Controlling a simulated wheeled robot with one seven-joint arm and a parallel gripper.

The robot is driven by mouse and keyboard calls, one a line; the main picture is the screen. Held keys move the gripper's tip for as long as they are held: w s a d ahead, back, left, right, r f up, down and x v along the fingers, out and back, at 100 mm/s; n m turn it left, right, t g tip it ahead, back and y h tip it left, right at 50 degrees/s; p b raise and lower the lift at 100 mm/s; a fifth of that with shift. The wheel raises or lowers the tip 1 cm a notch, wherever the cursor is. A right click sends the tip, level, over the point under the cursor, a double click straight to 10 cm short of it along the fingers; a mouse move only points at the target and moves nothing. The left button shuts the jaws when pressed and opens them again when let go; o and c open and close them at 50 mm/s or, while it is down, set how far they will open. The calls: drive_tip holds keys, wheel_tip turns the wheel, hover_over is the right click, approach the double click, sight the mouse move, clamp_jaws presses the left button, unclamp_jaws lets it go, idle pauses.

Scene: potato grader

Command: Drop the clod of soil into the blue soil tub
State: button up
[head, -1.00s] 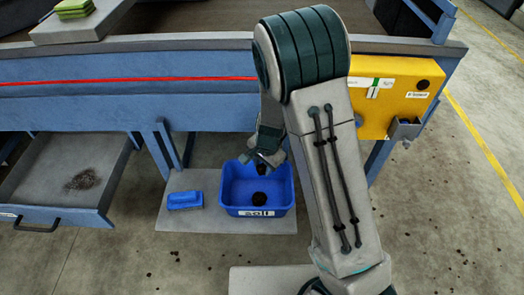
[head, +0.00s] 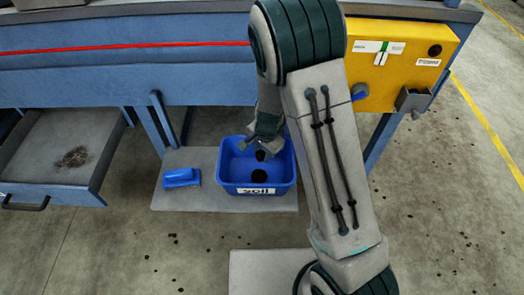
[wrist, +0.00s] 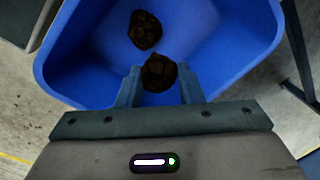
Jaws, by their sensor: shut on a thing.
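The blue soil tub (head: 230,172) stands on a grey board below the blue machine, with a white label on its front. One dark brown clod (head: 259,176) lies inside on its floor; it also shows in the wrist view (wrist: 145,30). My gripper (head: 258,148) points down at the tub, shut on another dark clod of soil (head: 261,155). In the wrist view the held clod (wrist: 159,72) sits between the two fingertips (wrist: 158,80), over the tub's interior (wrist: 90,55). How high it is above the floor of the tub is hard to tell.
A blue brush-like object (head: 181,178) lies on the board (head: 170,200) left of the tub. An open drawer (head: 50,165) with dark debris is at the left. A yellow control box (head: 405,60) hangs at the right. Dark crumbs dot the floor.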

drive_tip(key=o, duration=1.1)
drive_tip(key=shift+c, duration=0.2)
wheel_tip(320, 180, up, 14)
drive_tip(key=s+d+p, duration=0.1)
drive_tip(key=p, duration=0.2)
drive_tip(key=shift+s+d+f+p, duration=0.15)
drive_tip(key=shift+s+d+p, duration=0.1)
drive_tip(key=shift+p, duration=0.1)
drive_tip(key=s+d+r+n+t+p, duration=0.1)
drive_tip(key=s+d+r+n+p, duration=0.3)
drive_tip(key=s+r, duration=0.4)
drive_tip(key=s+d+r+n+h+p, duration=0.1)
drive_tip(key=s+d+r+n+p, duration=0.3)
drive_tip(key=r, duration=1.2)
drive_tip(key=s+d+p, duration=0.2)
drive_tip(key=s+d, duration=0.2)
drive_tip(key=s, duration=0.1)
drive_tip(key=shift+d+r+t, duration=0.15)
drive_tip(key=shift+t, duration=0.25)
